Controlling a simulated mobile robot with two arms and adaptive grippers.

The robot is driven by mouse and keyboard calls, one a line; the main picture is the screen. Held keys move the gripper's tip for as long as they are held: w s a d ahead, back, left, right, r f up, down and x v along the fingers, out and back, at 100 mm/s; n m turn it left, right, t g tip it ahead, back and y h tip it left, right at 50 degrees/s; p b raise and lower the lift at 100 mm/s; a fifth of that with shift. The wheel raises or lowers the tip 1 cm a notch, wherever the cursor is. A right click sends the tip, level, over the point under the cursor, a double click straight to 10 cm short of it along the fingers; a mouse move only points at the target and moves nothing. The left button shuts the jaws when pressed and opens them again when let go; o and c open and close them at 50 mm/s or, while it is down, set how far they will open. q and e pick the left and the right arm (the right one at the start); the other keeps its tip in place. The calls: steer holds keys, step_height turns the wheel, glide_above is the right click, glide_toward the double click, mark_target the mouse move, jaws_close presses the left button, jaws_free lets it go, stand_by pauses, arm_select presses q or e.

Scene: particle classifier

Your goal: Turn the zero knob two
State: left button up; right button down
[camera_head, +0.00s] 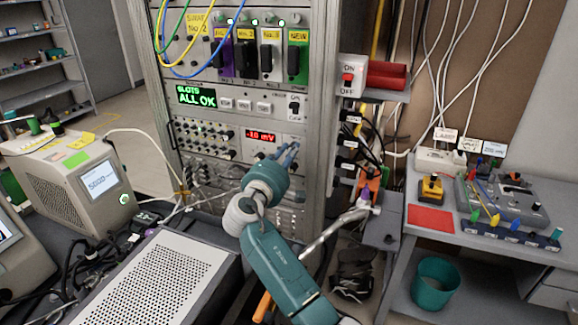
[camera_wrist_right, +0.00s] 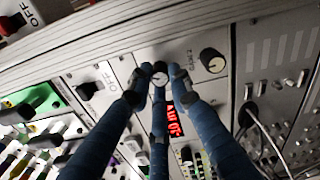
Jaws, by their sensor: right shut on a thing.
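My right gripper (camera_head: 287,155) reaches the rack's lower panel, beside the red digital display (camera_head: 261,136), which reads about -3.6 mV. In the right wrist view the blue fingers of this gripper (camera_wrist_right: 157,72) are closed around a small round knob (camera_wrist_right: 160,78) with a pale face and dark mark. The knob's own label is hidden by the fingers. The red display also shows in the wrist view (camera_wrist_right: 174,122), partly covered. My left gripper is out of view.
The rack (camera_head: 322,100) has a green "ALL OK" screen (camera_head: 197,96) and an ON/OFF switch box (camera_head: 348,78) on its right. An OFF-labelled switch (camera_wrist_right: 88,88) is near the held knob. A perforated metal case (camera_head: 165,275) fills the foreground; a bench (camera_head: 400,225) stands at right.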

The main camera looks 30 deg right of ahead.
steer(key=shift+f+m+b, duration=0.2)
steer(key=shift+m+b, duration=2.5)
steer(key=shift+b, duration=0.45)
steer(key=c, duration=1.6)
jaws_free()
steer(key=shift+r, duration=0.15)
steer(key=v, duration=0.7)
steer(key=shift+s+a, duration=0.2)
